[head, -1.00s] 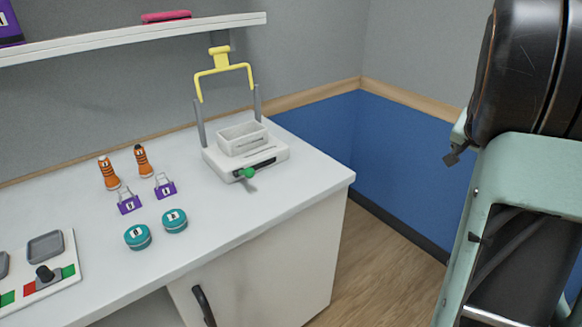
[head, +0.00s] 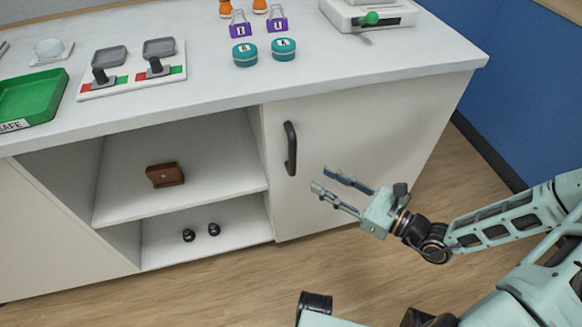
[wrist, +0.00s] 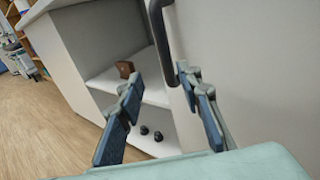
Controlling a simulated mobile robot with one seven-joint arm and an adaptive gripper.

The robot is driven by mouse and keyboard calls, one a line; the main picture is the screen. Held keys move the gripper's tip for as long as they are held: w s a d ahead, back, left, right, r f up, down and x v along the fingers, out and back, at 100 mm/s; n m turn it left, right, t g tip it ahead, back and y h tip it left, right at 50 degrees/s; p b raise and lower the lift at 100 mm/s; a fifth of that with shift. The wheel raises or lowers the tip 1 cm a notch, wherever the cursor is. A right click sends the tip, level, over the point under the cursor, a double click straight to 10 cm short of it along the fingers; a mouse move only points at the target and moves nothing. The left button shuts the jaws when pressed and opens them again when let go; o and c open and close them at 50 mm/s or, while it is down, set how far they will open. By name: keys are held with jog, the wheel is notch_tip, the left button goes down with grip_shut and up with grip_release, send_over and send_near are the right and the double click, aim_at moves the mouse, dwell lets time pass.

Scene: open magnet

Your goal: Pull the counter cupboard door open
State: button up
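The cupboard door (head: 365,135) is a white panel under the counter and looks shut. Its black vertical handle (head: 291,148) is near the door's left edge, beside the open shelves. My gripper (head: 335,186) is open and empty, in front of the door, to the right of the handle and lower in the head view. In the wrist view my two fingers (wrist: 165,100) are spread apart, and the handle (wrist: 159,35) shows beyond them, between the fingertips near the top. The fingers do not appear to touch the handle.
Open shelves (head: 180,205) left of the door hold a brown box (head: 165,174) and two small black objects (head: 201,232). The white counter top (head: 230,85) bears a green tray (head: 30,98), a switch panel (head: 132,70) and teal tins (head: 264,50). Wood floor in front is clear.

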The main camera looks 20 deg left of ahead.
aim_at(293, 156)
jog(key=shift+m+t, duration=0.5)
jog(key=x, duration=0.3)
jog(key=b+x, duration=0.1)
jog(key=x, duration=0.3)
jog(key=r+b+x, duration=0.1)
jog(key=x, duration=0.3)
jog(key=shift+w+a+r, duration=0.1)
jog(key=shift+w+a, duration=0.05)
jog(key=shift+w, duration=0.05)
grip_shut()
